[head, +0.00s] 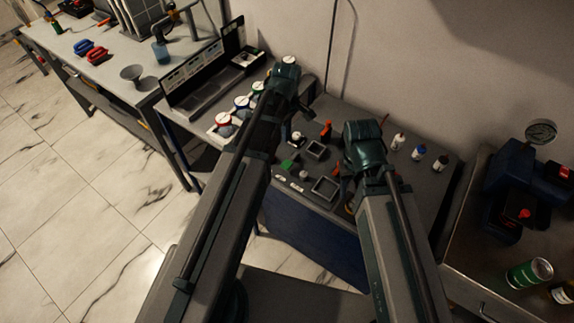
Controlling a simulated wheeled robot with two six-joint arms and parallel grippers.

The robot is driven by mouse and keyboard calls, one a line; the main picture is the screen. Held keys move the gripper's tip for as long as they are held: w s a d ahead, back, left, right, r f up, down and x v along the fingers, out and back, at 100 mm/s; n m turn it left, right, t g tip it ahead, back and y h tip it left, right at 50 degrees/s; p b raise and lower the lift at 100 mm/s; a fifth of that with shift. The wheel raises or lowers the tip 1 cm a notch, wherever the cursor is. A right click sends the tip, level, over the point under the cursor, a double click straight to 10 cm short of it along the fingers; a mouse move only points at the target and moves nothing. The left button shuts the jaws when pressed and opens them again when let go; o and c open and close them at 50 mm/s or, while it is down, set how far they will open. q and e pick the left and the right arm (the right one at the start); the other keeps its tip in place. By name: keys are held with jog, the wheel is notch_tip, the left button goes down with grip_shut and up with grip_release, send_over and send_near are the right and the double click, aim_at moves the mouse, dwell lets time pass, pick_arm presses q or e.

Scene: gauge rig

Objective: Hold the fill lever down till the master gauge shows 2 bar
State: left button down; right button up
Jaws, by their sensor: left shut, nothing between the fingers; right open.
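A round gauge with a pale dial (541,131) stands at the far right above a dark blue unit (512,172); its reading is too small to make out. A red part (525,213) shows low on this unit; I cannot tell whether it is the fill lever. My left gripper (286,78) is shut and empty over the back left of the middle bench, by a row of round white-topped items. My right gripper (364,145) is open and empty over the right half of that bench, well left of the gauge. The fingertips of both are hard to see.
The white-topped items (222,120) have coloured rims. Small trays (325,188) and several small bottles (420,152) stand on the middle bench. A left bench (100,70) holds a funnel (132,74).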

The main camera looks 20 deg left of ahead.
aim_at(286, 165)
pick_arm(q)
jog(key=shift+f, duration=0.15)
pick_arm(e)
jog(key=shift+f, duration=0.1)
pick_arm(q)
notch_tip(286, 165, down, 14)
jog(key=b, duration=1.4)
pick_arm(e)
notch_tip(286, 165, down, 14)
jog(key=shift+r, duration=0.1)
